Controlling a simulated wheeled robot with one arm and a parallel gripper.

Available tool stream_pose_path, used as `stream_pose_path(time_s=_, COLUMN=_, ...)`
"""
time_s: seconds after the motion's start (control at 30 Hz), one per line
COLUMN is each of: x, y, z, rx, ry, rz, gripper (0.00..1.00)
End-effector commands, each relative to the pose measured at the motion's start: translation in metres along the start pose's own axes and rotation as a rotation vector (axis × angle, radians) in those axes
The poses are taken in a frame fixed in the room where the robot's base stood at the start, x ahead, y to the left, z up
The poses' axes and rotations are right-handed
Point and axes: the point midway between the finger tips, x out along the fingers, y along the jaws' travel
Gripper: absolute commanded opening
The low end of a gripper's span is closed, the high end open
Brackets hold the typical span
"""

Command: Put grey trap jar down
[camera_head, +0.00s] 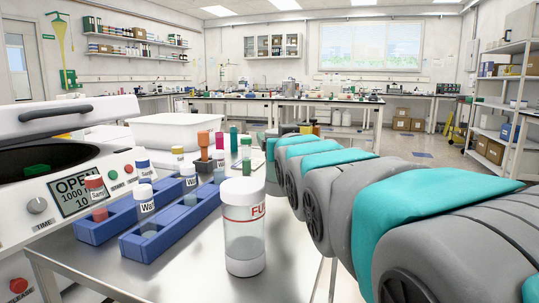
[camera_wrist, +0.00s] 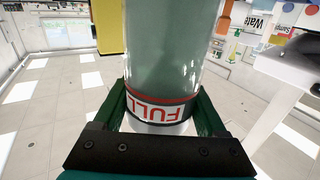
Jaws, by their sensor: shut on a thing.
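My gripper (camera_wrist: 160,115) is shut on a clear jar (camera_wrist: 160,60) with grey-green contents. The dark green fingers clasp it from both sides near its white band, where "FULL" is printed in red and appears upside down. A red line runs beside the band. The far end of the jar is cut off by the top of the wrist view. In the head view a clear jar (camera_head: 244,250) with a white lid and red "FU" lettering stands upright on the metal table, with no fingers visible on it.
Blue racks (camera_head: 160,241) with capped, labelled vials stand left of the standing jar. A centrifuge (camera_head: 55,180) with an open lid and a white tub (camera_head: 175,131) are beyond. Bare metal tabletop (camera_head: 185,280) shows in front.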

Motion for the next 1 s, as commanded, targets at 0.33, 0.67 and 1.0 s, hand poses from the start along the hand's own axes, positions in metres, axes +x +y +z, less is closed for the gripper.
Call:
stream_pose_path(time_s=0.33, x=0.000, y=0.000, z=0.035, rx=-0.001, ry=0.001, rz=0.001, gripper=0.00)
stream_pose_path(time_s=0.67, x=0.000, y=0.000, z=0.039, rx=-0.001, ry=0.004, rz=0.000, gripper=0.00)
stream_pose_path(time_s=1.0, x=0.000, y=0.000, z=0.040, rx=-0.001, ry=0.003, rz=0.000, gripper=1.00)
